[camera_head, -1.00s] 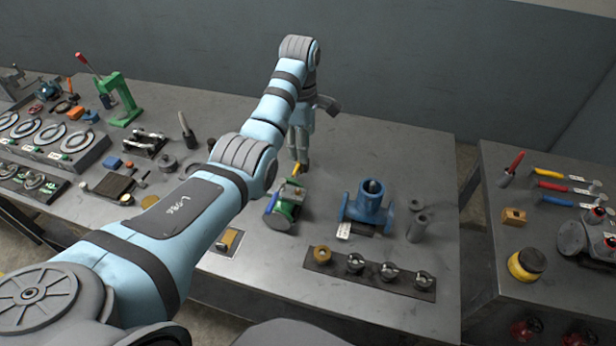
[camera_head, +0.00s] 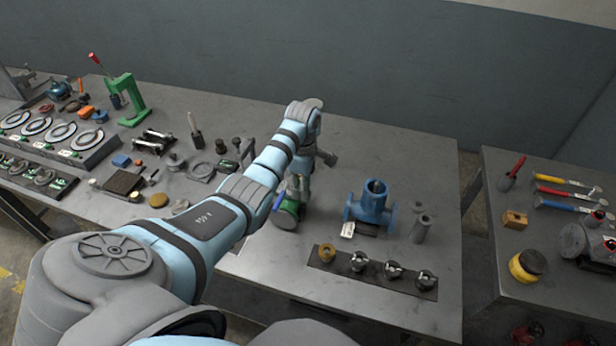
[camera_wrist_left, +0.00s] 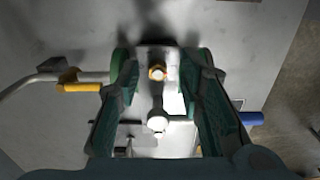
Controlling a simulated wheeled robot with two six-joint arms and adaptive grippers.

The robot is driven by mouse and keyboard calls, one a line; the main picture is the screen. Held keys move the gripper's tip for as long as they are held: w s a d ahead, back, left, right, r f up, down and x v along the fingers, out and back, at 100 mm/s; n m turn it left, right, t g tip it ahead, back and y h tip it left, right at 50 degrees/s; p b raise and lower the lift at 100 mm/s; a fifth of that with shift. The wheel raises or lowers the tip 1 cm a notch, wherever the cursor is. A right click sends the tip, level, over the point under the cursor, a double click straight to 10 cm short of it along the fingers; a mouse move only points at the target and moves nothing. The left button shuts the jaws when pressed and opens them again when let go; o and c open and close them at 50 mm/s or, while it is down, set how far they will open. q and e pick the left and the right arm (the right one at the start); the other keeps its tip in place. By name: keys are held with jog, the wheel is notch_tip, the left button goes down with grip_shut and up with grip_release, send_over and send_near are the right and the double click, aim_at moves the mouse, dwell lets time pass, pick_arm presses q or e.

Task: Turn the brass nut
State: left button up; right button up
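The brass nut (camera_wrist_left: 157,72) shows in the left wrist view as a small brass ring around a bright stem, between my two fingers. It belongs to a green-bodied valve (camera_head: 287,212) with a blue handle (camera_head: 263,204) on the bench. In the head view my left gripper (camera_head: 293,188) hangs over this valve and hides the nut. In the left wrist view my left gripper (camera_wrist_left: 160,85) is open, a finger on each side of the nut with gaps between. I cannot tell how high the fingertips are above it. My right gripper is in neither view.
A blue flanged fitting (camera_head: 370,203) stands close to the right of the valve. In front is a dark strip (camera_head: 313,262) with a brass ring (camera_head: 327,252) and several plugs. Grey cylinders (camera_head: 420,228) stand further right. The bench behind the fitting is clear.

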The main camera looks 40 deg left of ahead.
pick_arm(q)
jog(key=shift+w+f, duration=0.1)
jog(key=shift+w, duration=0.05)
grip_shut()
jog(key=shift+m, duration=0.4)
jog(key=shift+w+a+m, duration=0.1)
jog(key=shift+m, duration=2.4)
grip_release()
notch_tip(320, 180, up, 8)
jog(key=shift+f, duration=0.1)
